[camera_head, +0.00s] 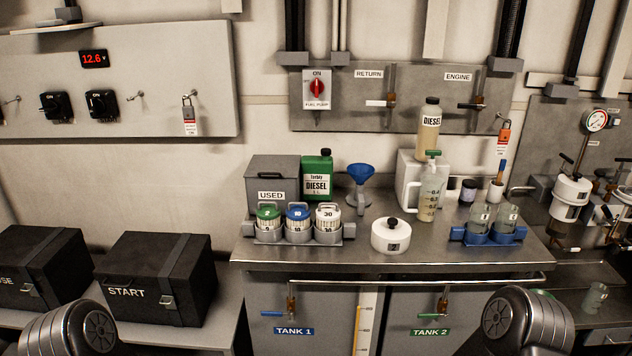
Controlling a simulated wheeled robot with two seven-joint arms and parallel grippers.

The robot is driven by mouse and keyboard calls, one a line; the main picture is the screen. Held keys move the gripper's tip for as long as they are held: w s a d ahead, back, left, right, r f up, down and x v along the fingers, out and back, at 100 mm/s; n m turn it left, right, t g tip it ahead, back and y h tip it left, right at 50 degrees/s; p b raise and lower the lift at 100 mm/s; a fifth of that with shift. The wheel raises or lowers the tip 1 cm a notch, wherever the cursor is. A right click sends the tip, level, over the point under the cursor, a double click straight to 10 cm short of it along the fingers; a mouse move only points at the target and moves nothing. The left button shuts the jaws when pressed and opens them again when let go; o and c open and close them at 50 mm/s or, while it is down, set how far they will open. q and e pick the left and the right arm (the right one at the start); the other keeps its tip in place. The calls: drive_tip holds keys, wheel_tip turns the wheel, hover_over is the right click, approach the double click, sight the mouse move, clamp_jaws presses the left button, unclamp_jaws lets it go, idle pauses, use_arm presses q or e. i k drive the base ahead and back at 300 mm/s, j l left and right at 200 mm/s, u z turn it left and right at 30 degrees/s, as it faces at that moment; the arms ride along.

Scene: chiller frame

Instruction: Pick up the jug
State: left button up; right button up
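A clear measuring jug (428,203) with printed graduation marks and a handle on its left stands upright on the metal bench (370,250), right of centre. It has some yellowish liquid near its bottom. A green-topped part shows just above its rim. Rounded links of my arms show at the bottom left and bottom right. Neither gripper is in the picture, so their state cannot be seen.
A pale box (408,165) and a DIESEL bottle (430,130) stand behind the jug. A white round timer (391,236) is in front left; a blue rack (488,236) with glasses is right. A blue funnel (361,185) and green can (317,175) stand left.

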sight(431, 186)
drive_tip(key=i+l+u, duration=0.1)
drive_tip(key=l+u, duration=0.25)
drive_tip(key=l, duration=0.2)
drive_tip(key=l+u, duration=0.4)
drive_tip(key=l, duration=0.15)
drive_tip(key=k+l+u, duration=0.1)
drive_tip(key=l+u, duration=0.25)
drive_tip(key=l, duration=0.2)
